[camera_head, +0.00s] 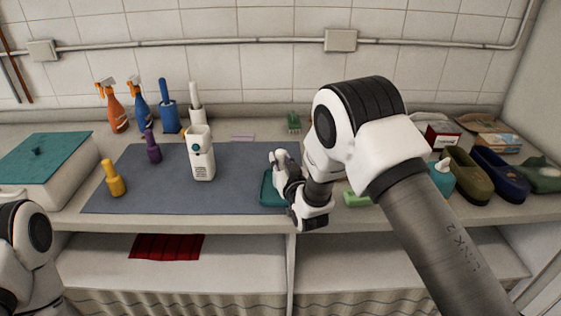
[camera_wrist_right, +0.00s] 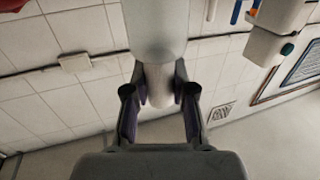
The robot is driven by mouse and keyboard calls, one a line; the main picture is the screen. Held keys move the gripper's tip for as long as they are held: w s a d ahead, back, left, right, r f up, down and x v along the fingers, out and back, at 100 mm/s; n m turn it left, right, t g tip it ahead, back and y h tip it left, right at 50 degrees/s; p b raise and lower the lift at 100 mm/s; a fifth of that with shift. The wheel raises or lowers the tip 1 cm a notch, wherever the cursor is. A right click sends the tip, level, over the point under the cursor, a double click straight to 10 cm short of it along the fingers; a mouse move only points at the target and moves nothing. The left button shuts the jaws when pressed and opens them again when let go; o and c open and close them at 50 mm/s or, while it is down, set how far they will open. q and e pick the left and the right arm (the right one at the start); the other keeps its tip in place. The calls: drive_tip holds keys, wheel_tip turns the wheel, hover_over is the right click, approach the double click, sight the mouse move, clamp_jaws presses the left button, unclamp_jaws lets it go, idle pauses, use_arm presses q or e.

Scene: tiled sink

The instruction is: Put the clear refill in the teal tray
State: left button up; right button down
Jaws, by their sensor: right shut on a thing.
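My right gripper (camera_head: 282,172) is over the right end of the mat, beside and partly in front of the teal tray (camera_head: 266,191). In the right wrist view, my right gripper (camera_wrist_right: 160,88) is shut on the white neck of a pale, translucent cylinder, the clear refill (camera_wrist_right: 157,32). Its far end runs out of the picture. In the head view the refill is hard to make out among the fingers. I cannot tell if it touches the tray, whose right part is hidden by my gripper. My left arm shows at the left edge, its gripper out of view.
A white dispenser (camera_head: 201,155), purple bottle (camera_head: 153,148) and yellow bottle (camera_head: 115,182) stand on the grey mat (camera_head: 240,170). Spray bottles and brushes stand behind. A teal-lidded box (camera_head: 40,160) is left. A green block (camera_head: 356,200) and several shoes (camera_head: 465,175) are right.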

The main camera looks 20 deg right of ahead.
drive_tip(key=c, duration=1)
unclamp_jaws()
drive_tip(key=shift+s+f, duration=0.25)
drive_tip(key=shift+f, duration=0.5)
drive_tip(key=shift+o, duration=0.2)
drive_tip(key=shift+r+p, duration=0.25)
drive_tip(key=shift+p, duration=0.05)
drive_tip(key=shift+w+r+p, duration=0.2)
drive_tip(key=shift+r+p, duration=0.3)
drive_tip(key=shift+p, duration=0.1)
drive_tip(key=shift+s+f+b, duration=0.6)
drive_tip(key=shift+s+b, duration=0.05)
drive_tip(key=s+r+b, duration=0.1)
drive_tip(key=s, duration=0.9)
drive_tip(key=shift+s+b, duration=0.2)
drive_tip(key=shift+b, duration=0.2)
drive_tip(key=shift+d+r, duration=0.1)
drive_tip(key=shift+r, duration=0.05)
